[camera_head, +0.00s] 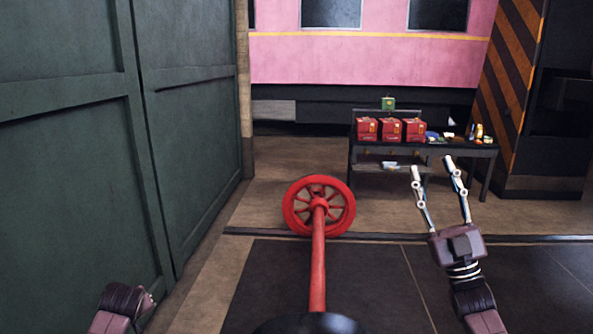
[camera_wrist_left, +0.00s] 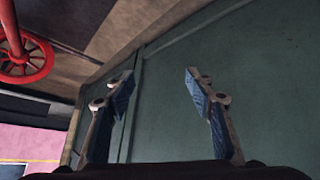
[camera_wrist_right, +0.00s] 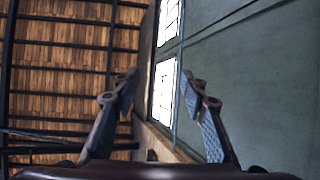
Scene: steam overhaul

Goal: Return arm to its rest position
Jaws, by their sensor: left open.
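My right gripper (camera_head: 433,165) is raised at the right of the head view, its two fingers spread apart and pointing up. Nothing is between them. In the right wrist view the same gripper (camera_wrist_right: 158,78) is open and empty, with the ceiling and a green wall behind it. My left arm (camera_head: 122,308) shows only in part at the bottom left of the head view; its fingers cannot be made out there. In the left wrist view the left gripper (camera_wrist_left: 158,80) is open and empty in front of a green surface.
Large green doors (camera_head: 80,130) stand close on the left. A red spoked wheel (camera_head: 290,206) with a red shaft (camera_head: 318,265) lies ahead. A dark table (camera_head: 470,147) carries red boxes (camera_head: 391,130) and small items. A striped pillar (camera_head: 515,70) stands right; a pink carriage (camera_head: 385,58) is behind.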

